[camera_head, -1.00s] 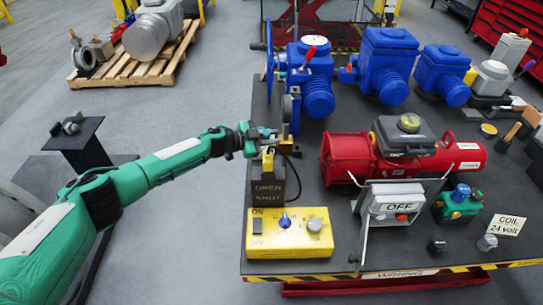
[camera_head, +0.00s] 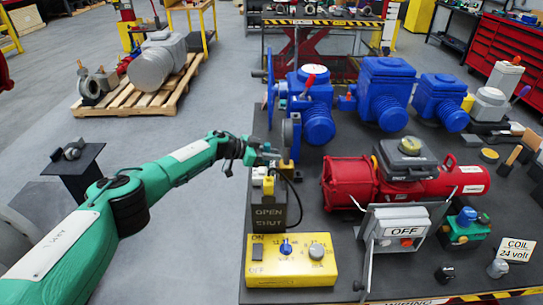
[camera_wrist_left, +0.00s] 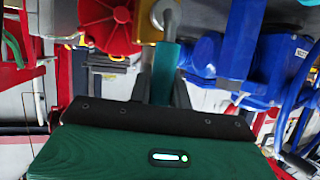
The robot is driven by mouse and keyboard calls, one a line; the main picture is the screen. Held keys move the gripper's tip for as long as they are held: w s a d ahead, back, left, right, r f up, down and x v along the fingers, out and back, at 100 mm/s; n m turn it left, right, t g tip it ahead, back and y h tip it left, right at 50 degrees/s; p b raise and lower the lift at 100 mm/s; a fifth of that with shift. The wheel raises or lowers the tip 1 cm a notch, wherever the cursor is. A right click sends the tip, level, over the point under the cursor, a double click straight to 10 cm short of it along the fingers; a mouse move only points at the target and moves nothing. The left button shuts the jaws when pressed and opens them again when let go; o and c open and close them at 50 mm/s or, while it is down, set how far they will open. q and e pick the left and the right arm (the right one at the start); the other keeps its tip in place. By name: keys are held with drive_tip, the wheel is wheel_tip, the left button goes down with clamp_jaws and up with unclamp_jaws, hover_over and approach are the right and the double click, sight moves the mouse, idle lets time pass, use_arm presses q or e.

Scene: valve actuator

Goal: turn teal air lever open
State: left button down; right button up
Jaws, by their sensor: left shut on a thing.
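The teal lever (camera_wrist_left: 165,72) shows in the left wrist view, upright in the picture between the two dark fingers of my left gripper (camera_wrist_left: 163,92). The gripper is shut on it. A bent grey rod (camera_wrist_left: 171,18) and a brass-coloured valve body (camera_wrist_left: 149,22) show just above the lever. In the head view my left gripper (camera_head: 270,156) is at the left edge of the bench, beside the small yellow valve part (camera_head: 287,166). The lever is too small and covered to make out there. My right gripper is not in view.
A black OPEN/SHUT block (camera_head: 268,216) and a yellow switch box (camera_head: 290,286) stand in front of the gripper. Blue actuators (camera_head: 386,95) stand behind. A red cylinder actuator (camera_head: 345,183) lies to the right.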

use_arm(q)
drive_tip(key=c, duration=1.3)
unclamp_jaws()
drive_tip(key=shift+s+a+r, duration=0.1)
drive_tip(key=shift+a+r, duration=0.15)
drive_tip(key=shift+a, duration=0.45)
drive_tip(key=b+v, duration=0.1)
drive_tip(key=v, duration=1.1)
drive_tip(key=shift+b, duration=0.4)
drive_tip(key=shift+a, duration=0.15)
